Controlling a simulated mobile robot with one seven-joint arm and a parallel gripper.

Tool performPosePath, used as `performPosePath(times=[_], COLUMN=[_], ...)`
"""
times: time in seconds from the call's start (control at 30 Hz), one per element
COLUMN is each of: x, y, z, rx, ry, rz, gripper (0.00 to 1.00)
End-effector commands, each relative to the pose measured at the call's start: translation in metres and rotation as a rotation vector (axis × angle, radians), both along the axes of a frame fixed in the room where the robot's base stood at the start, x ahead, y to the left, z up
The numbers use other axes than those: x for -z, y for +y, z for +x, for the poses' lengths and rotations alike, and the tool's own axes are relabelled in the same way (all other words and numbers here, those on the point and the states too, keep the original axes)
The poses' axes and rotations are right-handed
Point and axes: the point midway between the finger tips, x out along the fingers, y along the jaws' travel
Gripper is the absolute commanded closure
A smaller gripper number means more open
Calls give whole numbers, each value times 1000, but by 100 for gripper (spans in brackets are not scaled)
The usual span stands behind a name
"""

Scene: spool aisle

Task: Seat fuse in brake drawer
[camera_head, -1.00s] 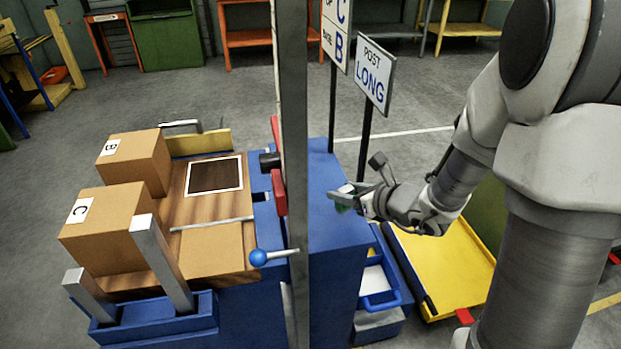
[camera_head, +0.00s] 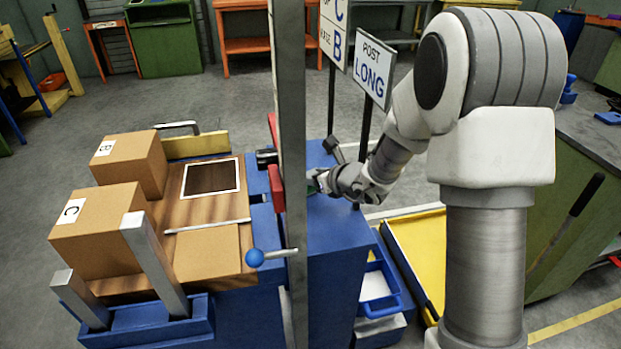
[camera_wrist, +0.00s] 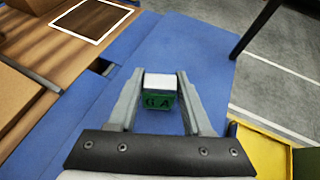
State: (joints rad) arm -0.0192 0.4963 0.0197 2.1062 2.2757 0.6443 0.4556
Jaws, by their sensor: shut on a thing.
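The fuse (camera_wrist: 161,103) is a small block with a white top and a green face lettered "GA". My gripper (camera_wrist: 160,78) is shut on it, with one finger along each side, above the blue bench top. In the head view my gripper (camera_head: 317,183) is just right of the tall grey post, and only a hint of green shows at its tip. Which part is the brake drawer I cannot tell. A blue drawer-like tray (camera_head: 394,308) with a white inside sits low at the bench's right side.
The grey post (camera_head: 292,120) stands close left of my gripper, with red parts (camera_head: 277,187) and a blue-knobbed lever (camera_head: 255,258) by it. Signs, one reading "LONG" (camera_head: 372,72), stand behind. Two cartons (camera_head: 97,228) sit on a wooden board at left. The blue bench top (camera_head: 335,232) is clear.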

Motion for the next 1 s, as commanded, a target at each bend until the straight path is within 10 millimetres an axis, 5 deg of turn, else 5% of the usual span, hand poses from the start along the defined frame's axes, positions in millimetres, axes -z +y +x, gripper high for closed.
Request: performPosePath(times=[0.33,0.37,0.4,0.83,1.0], x=[3,1,1,-5,-22], y=[0,0,0,-1,-18], z=[0,0,0,-1,-25], rx=[0,0,0,1,3], ry=[-2,-1,-1,-1,-2], rz=[0,0,0,0,-1], gripper=[100,45,38,38,38])
